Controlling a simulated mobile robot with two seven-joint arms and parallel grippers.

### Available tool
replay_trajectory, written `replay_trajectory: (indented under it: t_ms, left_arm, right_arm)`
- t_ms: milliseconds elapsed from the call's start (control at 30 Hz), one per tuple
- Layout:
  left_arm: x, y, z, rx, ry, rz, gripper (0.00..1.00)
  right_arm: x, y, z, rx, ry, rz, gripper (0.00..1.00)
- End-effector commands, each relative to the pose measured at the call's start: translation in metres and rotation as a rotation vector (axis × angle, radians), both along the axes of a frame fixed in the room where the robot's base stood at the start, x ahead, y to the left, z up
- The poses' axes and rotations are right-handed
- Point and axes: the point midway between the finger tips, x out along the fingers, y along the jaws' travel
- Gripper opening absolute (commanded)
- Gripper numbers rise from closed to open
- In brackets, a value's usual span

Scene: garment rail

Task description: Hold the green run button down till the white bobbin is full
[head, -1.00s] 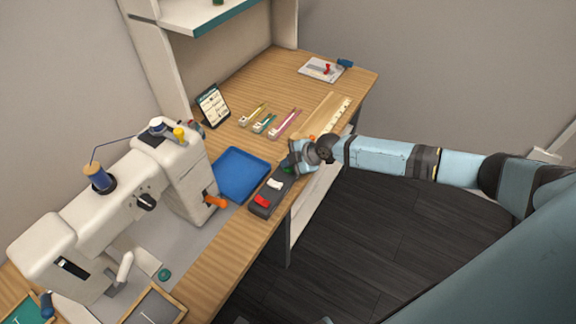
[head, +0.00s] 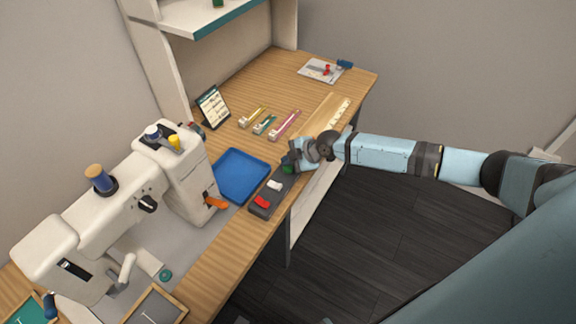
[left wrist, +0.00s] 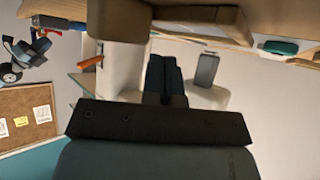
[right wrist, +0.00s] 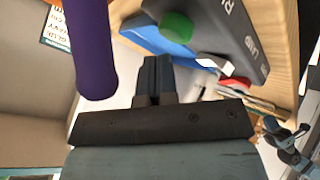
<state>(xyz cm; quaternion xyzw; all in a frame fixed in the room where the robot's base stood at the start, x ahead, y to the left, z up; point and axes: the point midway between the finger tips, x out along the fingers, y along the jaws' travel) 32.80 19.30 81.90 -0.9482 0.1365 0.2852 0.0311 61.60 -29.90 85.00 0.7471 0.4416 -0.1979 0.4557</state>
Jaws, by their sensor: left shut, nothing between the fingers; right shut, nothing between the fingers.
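The control box (head: 257,211) at the table's front edge carries a red, a white and a green button. The green run button (head: 288,168) shows beside my right gripper (head: 296,157), which is shut and empty. In the right wrist view the green button (right wrist: 176,26) stands up from the box, apart from the shut fingers (right wrist: 157,72). The white bobbin (head: 152,133) is on top of the sewing machine (head: 99,222), with dark blue on it; how full it is is too small to tell. My left gripper (left wrist: 164,72) is shut and empty, outside the head view.
A blue tray (head: 241,175) lies between machine and control box. A card stand (head: 212,107) and several small tools lie farther back. A purple cylinder (right wrist: 92,50) is close to the right wrist camera.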

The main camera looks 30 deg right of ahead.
Motion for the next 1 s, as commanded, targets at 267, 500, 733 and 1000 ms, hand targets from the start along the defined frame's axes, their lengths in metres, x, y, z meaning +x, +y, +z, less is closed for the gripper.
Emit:
replay_trajectory:
  t_ms: [267,500,733,1000]
  left_arm:
    - [0.000,0.000,0.000,0.000,0.000,0.000,0.00]
    - [0.000,0.000,0.010,0.000,0.000,0.000,0.00]
    - [0.000,0.000,0.025,0.000,0.000,0.000,0.00]
    - [0.000,0.000,0.031,0.000,-0.001,0.000,0.00]
  right_arm:
    - [0.000,0.000,0.001,0.001,-0.001,0.000,0.00]
    - [0.001,0.000,0.016,0.001,-0.003,0.001,0.00]
    - [0.001,0.000,0.040,0.001,-0.003,0.000,0.00]
    - [0.001,0.001,0.052,0.001,-0.002,0.000,0.00]
